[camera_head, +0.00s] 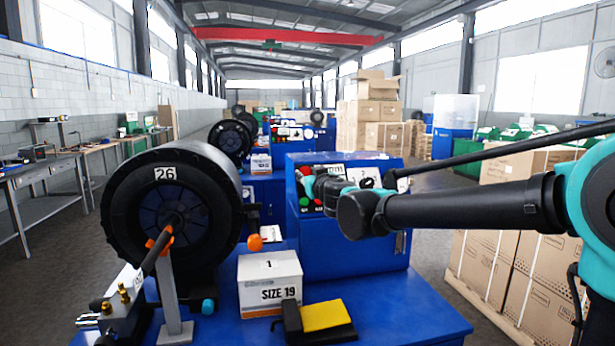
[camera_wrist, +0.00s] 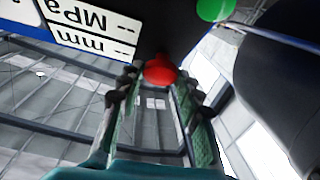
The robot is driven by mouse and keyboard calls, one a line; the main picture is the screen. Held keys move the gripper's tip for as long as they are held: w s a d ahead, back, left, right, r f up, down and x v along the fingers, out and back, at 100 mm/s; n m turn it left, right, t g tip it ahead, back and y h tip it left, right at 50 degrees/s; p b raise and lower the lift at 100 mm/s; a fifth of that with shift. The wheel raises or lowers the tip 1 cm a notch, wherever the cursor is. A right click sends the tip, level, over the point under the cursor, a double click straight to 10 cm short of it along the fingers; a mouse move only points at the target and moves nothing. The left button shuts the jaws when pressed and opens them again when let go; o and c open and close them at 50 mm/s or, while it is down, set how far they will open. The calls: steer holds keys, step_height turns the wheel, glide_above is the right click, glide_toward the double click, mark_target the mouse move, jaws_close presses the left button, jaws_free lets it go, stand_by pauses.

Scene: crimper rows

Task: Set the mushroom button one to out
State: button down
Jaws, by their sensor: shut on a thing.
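The red mushroom button (camera_wrist: 160,70) shows in the wrist view on the dark panel face, between the tips of my gripper (camera_wrist: 161,78). Both fingers reach up to its sides, and my gripper is shut on it. In the head view my gripper (camera_head: 322,186) is at the left part of the blue machine's control panel (camera_head: 350,166). It hides part of the panel's buttons there. From these frames I cannot tell how far the button stands out.
A green button (camera_wrist: 214,8) and a white label with MPa and mm are close by. A black reel marked 26 (camera_head: 165,173), a SIZE 19 box (camera_head: 270,282) and a yellow-topped pedal (camera_head: 325,315) stand at the front. Cartons (camera_head: 525,260) are stacked at right.

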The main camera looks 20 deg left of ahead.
steer(key=c, duration=1)
jaws_free()
steer(key=shift+s+r, duration=0.1)
steer(key=shift+d, duration=0.1)
steer(key=v, duration=1.2)
